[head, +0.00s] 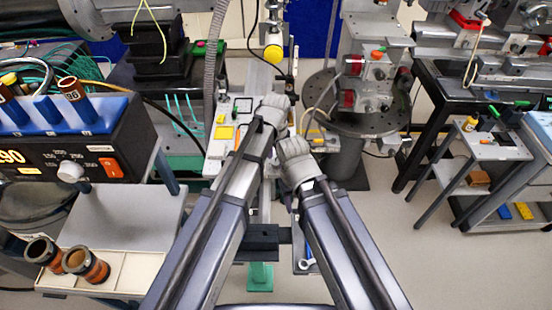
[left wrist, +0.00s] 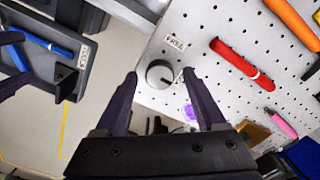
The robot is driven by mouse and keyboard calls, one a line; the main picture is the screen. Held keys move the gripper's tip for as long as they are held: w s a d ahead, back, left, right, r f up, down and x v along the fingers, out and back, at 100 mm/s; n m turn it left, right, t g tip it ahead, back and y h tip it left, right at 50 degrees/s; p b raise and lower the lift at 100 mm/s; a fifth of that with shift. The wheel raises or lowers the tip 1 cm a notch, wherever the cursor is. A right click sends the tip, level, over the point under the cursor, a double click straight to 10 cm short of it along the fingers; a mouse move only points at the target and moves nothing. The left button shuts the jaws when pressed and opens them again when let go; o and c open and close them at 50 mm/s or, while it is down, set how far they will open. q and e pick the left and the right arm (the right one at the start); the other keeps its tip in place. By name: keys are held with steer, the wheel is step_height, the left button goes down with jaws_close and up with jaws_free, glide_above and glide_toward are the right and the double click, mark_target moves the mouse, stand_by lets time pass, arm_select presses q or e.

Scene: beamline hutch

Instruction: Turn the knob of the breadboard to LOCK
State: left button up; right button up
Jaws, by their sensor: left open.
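The breadboard (left wrist: 200,62) is a white perforated plate in the left wrist view. Its round dark-grey knob (left wrist: 160,73) has a pale rim and sits between the fingertips of my left gripper (left wrist: 162,82). The gripper is open, with one finger on each side of the knob; I cannot tell whether either touches it. A FREE label (left wrist: 175,42) lies just above the knob. Which way the knob points is unclear, and I cannot read a LOCK label. In the head view my left gripper (head: 271,106) reaches forward, its fingers mostly hidden. My right gripper (head: 294,152) is beside it, fingers not distinguishable.
On the breadboard lie a red-handled tool (left wrist: 242,64), an orange tool (left wrist: 293,24) and a pink item (left wrist: 282,124). A dark tray (left wrist: 45,55) with a blue tool is at left. In the head view, a power supply (head: 75,150) stands left and a cart (head: 485,150) right.

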mark_target(276, 162)
arm_select(q)
steer(key=shift+r, duration=0.1)
step_height(276, 162, up, 8)
steer(key=p, duration=0.8)
steer(key=shift+f, duration=0.2)
steer(key=shift+a, duration=0.1)
steer(key=s+a+n, duration=0.5)
steer(key=a, duration=0.3)
steer(key=s+a+n, duration=0.6)
steer(key=a, duration=0.3)
steer(key=s+d+m+y, duration=0.1)
steer(key=s+d+m, duration=0.2)
steer(key=d, duration=0.8)
steer(key=shift+s+m, duration=0.4)
steer(key=shift+s, duration=0.85)
steer(key=shift+d, duration=0.1)
